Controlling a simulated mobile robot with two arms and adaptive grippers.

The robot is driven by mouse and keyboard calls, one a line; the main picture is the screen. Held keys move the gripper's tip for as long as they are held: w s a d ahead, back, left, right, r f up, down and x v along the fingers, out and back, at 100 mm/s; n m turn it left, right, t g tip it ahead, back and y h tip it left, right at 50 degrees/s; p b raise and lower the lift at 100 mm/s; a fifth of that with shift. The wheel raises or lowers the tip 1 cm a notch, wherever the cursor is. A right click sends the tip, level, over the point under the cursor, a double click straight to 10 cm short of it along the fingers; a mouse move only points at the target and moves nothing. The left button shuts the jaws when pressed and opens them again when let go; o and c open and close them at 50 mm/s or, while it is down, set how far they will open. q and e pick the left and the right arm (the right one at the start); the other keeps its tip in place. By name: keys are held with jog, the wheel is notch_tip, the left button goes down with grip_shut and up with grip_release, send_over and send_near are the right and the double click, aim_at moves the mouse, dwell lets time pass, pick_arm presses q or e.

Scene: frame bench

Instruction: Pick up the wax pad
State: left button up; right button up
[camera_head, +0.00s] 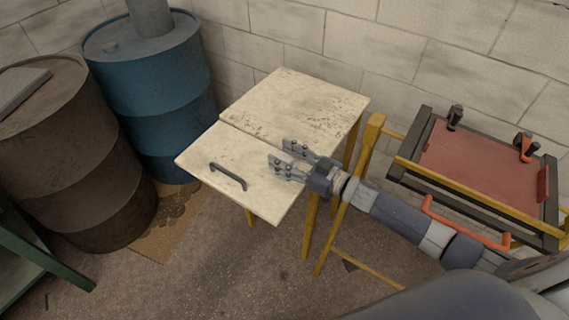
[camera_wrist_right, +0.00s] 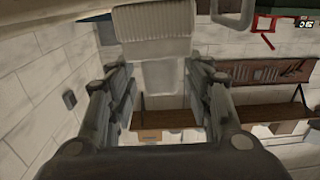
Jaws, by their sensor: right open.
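I cannot make out a wax pad in either view. My right gripper (camera_head: 279,154) is open and empty in the head view. It appears over the right side of a cream, worn panel with a dark bar handle (camera_head: 228,176), at the front of a small cream-topped stand (camera_head: 290,100). I cannot tell how high it is above the panel. In the right wrist view, the two open fingers (camera_wrist_right: 160,92) frame a pale ribbed shape (camera_wrist_right: 153,22) and a plain pale block behind; I cannot tell what these are. My left gripper is not in view.
A blue barrel (camera_head: 160,100) and a rusty brown barrel (camera_head: 70,160) stand left of the stand. A yellow frame with a dark-edged red panel (camera_head: 480,165) and clamps stands at right. A block wall (camera_head: 400,40) is behind. Some floor (camera_head: 240,280) shows clear in front.

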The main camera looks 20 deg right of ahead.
grip_shut()
dwell(0.4)
